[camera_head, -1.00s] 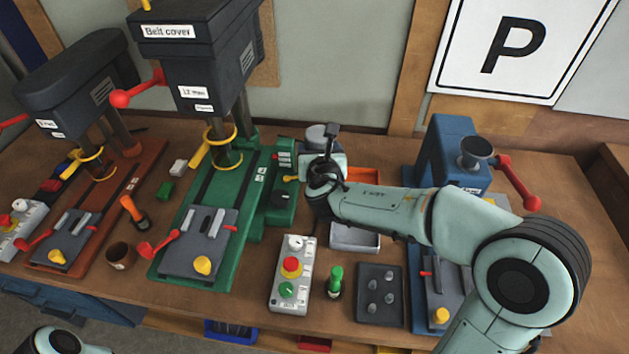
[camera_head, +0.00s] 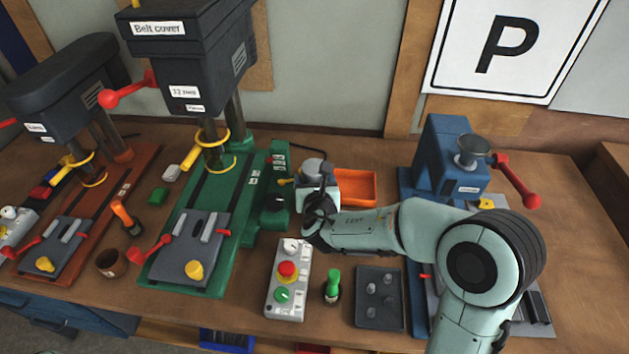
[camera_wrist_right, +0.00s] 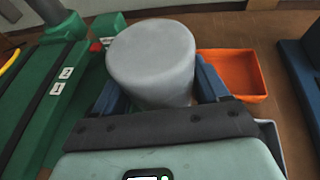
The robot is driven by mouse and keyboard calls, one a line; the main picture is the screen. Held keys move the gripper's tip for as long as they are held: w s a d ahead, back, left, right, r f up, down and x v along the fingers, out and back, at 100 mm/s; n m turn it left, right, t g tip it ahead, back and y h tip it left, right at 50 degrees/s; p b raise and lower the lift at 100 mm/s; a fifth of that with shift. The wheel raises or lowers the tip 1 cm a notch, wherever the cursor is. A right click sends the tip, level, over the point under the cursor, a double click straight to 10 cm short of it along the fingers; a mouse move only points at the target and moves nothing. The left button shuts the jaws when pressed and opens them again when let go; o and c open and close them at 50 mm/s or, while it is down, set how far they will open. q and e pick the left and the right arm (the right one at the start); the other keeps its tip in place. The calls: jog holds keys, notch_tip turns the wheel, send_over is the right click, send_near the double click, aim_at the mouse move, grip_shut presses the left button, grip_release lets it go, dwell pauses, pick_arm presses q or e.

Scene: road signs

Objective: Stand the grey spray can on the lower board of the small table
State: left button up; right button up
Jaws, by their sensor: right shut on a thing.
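The grey spray can (camera_wrist_right: 150,55) shows in the right wrist view as a smooth grey cylinder, seen from its end. My right gripper (camera_wrist_right: 155,88) is shut on it, with a blue finger on each side. In the head view the can (camera_head: 313,168) shows partly above the gripper (camera_head: 314,185), over the bench beside the green drill press base. Its lower part is hidden there. I cannot make out the small table or its lower board in either view. My left gripper is not in view.
The workbench (camera_head: 230,312) holds green and blue drill presses (camera_head: 440,160), an orange bin (camera_head: 357,187), a control box (camera_head: 287,280), a green-capped bottle (camera_head: 332,285) and a dark tray (camera_head: 380,297). A brown cup (camera_head: 110,263) stands left. Free bench is narrow.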

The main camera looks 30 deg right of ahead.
jog(key=o, duration=1.1)
jog(key=shift+f, duration=0.15)
jog(key=o, duration=0.4)
jog(key=shift+s, duration=0.15)
